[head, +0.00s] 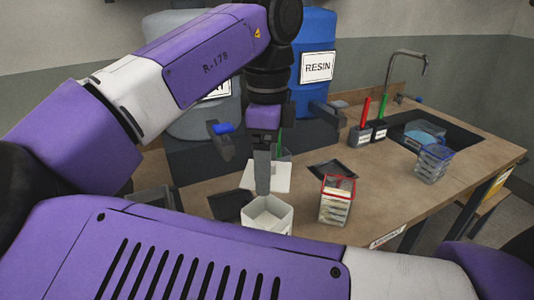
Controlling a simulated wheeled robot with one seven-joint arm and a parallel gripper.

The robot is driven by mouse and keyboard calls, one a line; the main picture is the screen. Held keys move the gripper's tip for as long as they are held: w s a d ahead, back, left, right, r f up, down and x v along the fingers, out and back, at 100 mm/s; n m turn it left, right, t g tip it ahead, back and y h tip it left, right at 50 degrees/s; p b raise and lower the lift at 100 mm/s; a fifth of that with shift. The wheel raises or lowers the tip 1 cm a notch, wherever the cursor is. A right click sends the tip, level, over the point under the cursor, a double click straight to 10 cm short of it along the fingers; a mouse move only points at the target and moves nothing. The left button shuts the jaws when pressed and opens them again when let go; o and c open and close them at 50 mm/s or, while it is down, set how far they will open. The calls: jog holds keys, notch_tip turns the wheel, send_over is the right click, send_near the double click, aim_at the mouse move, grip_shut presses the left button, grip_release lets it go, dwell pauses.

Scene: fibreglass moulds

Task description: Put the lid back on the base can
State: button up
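A white, open-topped, angular can (280,217) stands at the front of the bench, partly hidden by my arm; I see no label naming it the base can. A flat white square piece (281,178), which looks like a lid, shows just behind it. My gripper (262,192) points straight down in front of that piece, its tip overlapping the can's back rim in the picture. I see the gripper edge-on. I cannot tell whether its fingers are apart or whether it touches the white piece.
A red-rimmed clear box (337,205) stands right of the can, near a dark tray (332,169). Small dark pots with red (360,138) and green (379,132) handles stand farther back. The sink (400,133) and a blue-rimmed box (433,163) are at right. Blue RESIN drum (318,95) stands behind.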

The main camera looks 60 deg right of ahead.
jog(key=shift+f+m+b, duration=0.3)
jog(key=shift+f+m, duration=0.1)
jog(key=shift+f, duration=0.55)
notch_tip(320, 180, down, 6)
jog(key=b, duration=0.5)
jog(key=shift+p, duration=0.65)
dwell(0.9)
jog(key=shift+f+p, duration=0.15)
jog(key=shift+p, duration=0.45)
dwell(1.4)
jog(key=o, duration=1.5)
jog(key=shift+c, duration=0.2)
